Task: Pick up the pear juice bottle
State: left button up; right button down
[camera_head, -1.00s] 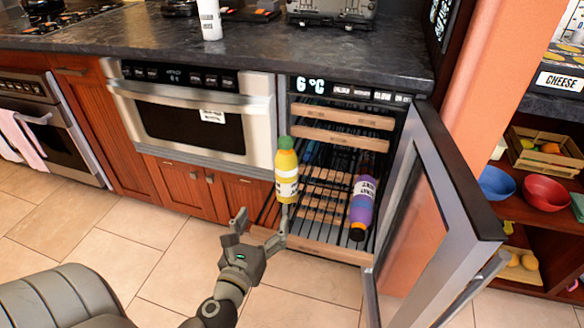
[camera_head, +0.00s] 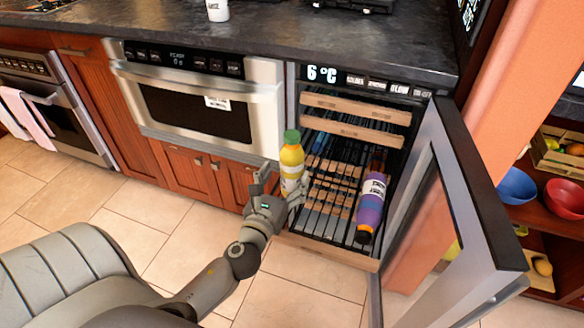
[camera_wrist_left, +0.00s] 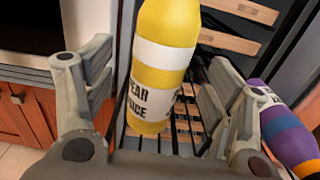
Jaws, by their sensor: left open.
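The pear juice bottle (camera_head: 291,162) is yellow with a green cap and white label bands. It stands upright at the front left of the open cooler's pulled-out lower rack (camera_head: 322,253). My left gripper (camera_head: 279,188) is open, with its fingers on either side of the bottle's lower part. In the left wrist view the bottle (camera_wrist_left: 163,58) stands between the two spread fingers (camera_wrist_left: 152,105), its label partly reading "PEAR" and "UICE". I see no clear grip; a gap shows on the left side. My right gripper is not in view.
A purple bottle with an orange end (camera_head: 370,204) lies on the rack to the right. The cooler's glass door (camera_head: 470,190) stands open at the right. Closed wooden racks (camera_head: 355,108) are above. A steel drawer microwave (camera_head: 205,105) is at the left.

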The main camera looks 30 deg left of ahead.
aim_at(288, 172)
pick_arm(q)
jog(key=shift+x, duration=2.45)
jog(key=shift+r, duration=0.15)
jog(key=c, duration=1.4)
jog(key=shift+c, duration=0.9)
jog(key=shift+r, duration=0.15)
